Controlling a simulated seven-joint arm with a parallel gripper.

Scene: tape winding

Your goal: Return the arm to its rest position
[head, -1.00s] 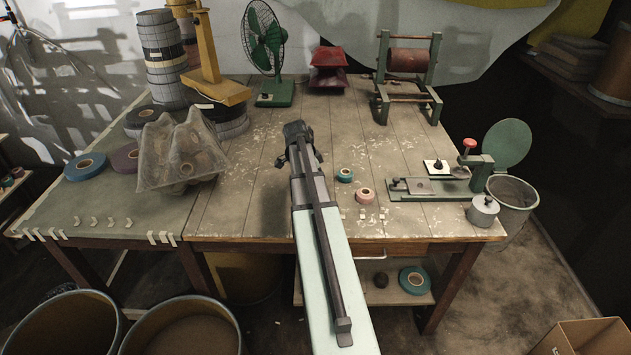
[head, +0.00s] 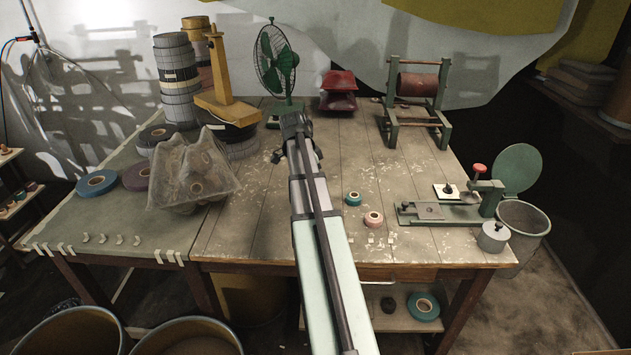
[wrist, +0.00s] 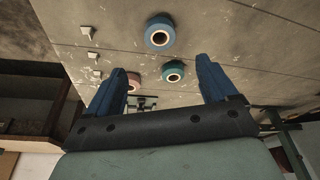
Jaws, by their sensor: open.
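My arm (head: 322,240) reaches forward over the wooden table in the head view. My gripper (head: 290,135) is at its far end, above the table's middle; the arm hides most of its fingers there. In the wrist view my gripper (wrist: 160,66) shows two blue fingers spread wide apart with nothing held between them. Beyond the fingers lie a blue tape roll (wrist: 159,32), a teal tape roll (wrist: 172,71) and a reddish roll (wrist: 133,80) partly behind the left finger.
A teal roll (head: 353,198) and a pink roll (head: 373,219) lie right of my arm. A green fan (head: 276,65), red trays (head: 338,90) and a roller stand (head: 418,95) stand behind.

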